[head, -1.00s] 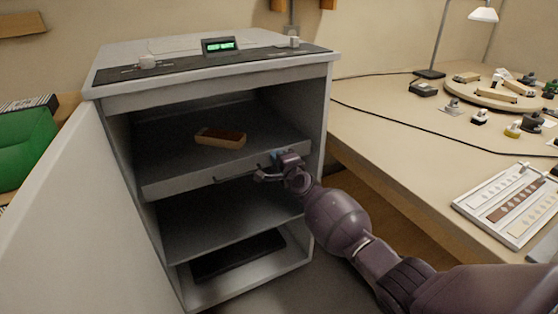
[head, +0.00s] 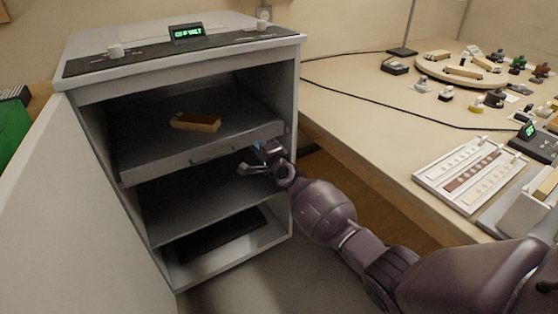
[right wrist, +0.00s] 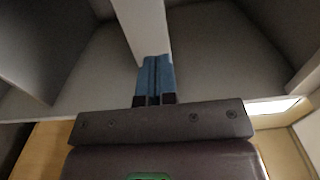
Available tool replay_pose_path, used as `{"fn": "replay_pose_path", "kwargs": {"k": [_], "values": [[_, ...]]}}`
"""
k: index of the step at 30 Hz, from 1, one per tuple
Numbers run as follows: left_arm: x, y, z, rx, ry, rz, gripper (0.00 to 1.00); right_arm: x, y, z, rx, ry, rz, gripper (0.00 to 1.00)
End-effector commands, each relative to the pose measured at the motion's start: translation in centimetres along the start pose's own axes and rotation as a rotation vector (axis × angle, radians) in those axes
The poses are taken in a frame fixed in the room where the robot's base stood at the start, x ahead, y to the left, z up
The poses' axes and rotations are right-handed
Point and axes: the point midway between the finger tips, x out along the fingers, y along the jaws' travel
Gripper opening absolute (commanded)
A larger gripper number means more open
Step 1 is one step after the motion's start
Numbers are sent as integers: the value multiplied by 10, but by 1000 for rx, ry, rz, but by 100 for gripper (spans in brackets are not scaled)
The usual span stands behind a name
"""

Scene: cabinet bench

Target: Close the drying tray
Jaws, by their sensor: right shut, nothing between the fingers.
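The drying tray (head: 150,172) is the grey upper tray in the open cabinet. It has a dark bar handle (head: 212,156) on its front lip. A brown-topped wooden block (head: 195,122) lies on it. My right gripper (head: 258,158) is at the right part of the tray's front, right of the handle. In the right wrist view its blue fingertips (right wrist: 155,64) are together, with nothing between them, at a pale grey strip that looks like the tray front. I cannot tell if they touch it. My left gripper is not in view.
The cabinet door (head: 75,215) stands open at the left. Below the tray are a grey shelf (head: 195,205) and a dark flat panel (head: 220,236). A workbench (head: 360,125) with a sample rack (head: 470,172) and small parts is on the right.

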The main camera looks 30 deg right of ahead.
Motion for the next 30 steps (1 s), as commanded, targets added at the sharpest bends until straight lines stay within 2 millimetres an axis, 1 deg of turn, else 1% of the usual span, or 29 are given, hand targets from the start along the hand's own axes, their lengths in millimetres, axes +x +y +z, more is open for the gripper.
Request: {"fn": "replay_pose_path", "kwargs": {"k": [1,9,15,21,30], "values": [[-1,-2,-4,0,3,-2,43,-7,-6,1,1,-1,-5,0],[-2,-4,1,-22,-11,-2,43,-45,-4,1,2,-2,-3,0],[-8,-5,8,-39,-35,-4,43,-67,-1,1,1,-2,0,0],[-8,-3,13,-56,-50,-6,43,-78,1,1,1,-2,2,0],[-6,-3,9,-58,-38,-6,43,-80,3,1,1,-2,4,0]]}}
